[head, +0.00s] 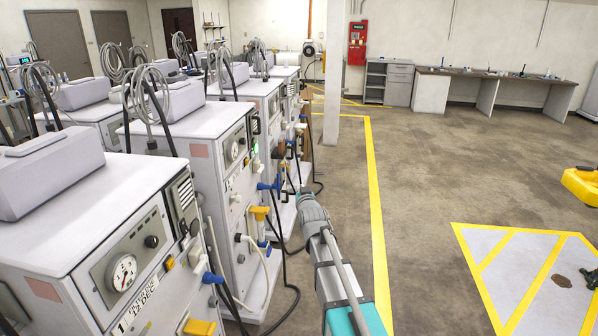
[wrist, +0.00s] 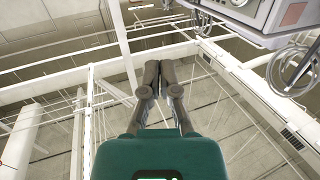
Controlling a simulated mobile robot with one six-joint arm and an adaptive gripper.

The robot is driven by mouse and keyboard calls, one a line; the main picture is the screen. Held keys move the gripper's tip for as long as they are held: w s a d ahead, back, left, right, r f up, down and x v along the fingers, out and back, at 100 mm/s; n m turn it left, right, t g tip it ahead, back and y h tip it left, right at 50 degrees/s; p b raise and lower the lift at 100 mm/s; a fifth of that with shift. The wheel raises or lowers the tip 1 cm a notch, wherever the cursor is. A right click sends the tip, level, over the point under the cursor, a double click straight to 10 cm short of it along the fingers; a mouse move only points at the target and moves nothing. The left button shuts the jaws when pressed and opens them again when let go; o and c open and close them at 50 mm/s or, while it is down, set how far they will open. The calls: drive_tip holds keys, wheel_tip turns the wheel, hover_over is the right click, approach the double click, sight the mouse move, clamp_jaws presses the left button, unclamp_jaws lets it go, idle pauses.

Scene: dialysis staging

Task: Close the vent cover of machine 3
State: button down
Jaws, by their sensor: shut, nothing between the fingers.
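Several white machines stand in a row on the left in the head view. The nearest machine (head: 95,215) has a dark slatted vent (head: 185,193) high on its front. The second machine (head: 205,120) and the third machine in the row (head: 262,88) stand behind it. The third one's vent cover is too small and too hidden to tell open from closed. In the wrist view my gripper (wrist: 160,64) is shut and empty, its fingers together and touching nothing. Part of a machine (wrist: 262,18) shows upside down at the upper right, apart from the fingers.
Dark hoses and coloured valves stick out from the machine fronts beside my arm. A yellow line (head: 374,190) runs along the open floor to the right. A white pillar (head: 334,80) stands farther back. A yellow object (head: 582,186) is at the right edge.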

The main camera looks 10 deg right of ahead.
drive_tip(key=s+f+g, duration=1)
drive_tip(key=s+f, duration=0.4)
drive_tip(key=s, duration=0.2)
drive_tip(key=s+f+g, duration=0.2)
drive_tip(key=s+g, duration=0.1)
drive_tip(key=s, duration=0.6)
drive_tip(key=s+f+g, duration=0.1)
drive_tip(key=s+g, duration=0.3)
drive_tip(key=s, duration=0.6)
drive_tip(key=shift+a+f, duration=0.35)
drive_tip(key=shift+a, duration=0.1)
drive_tip(key=shift+w, duration=0.15)
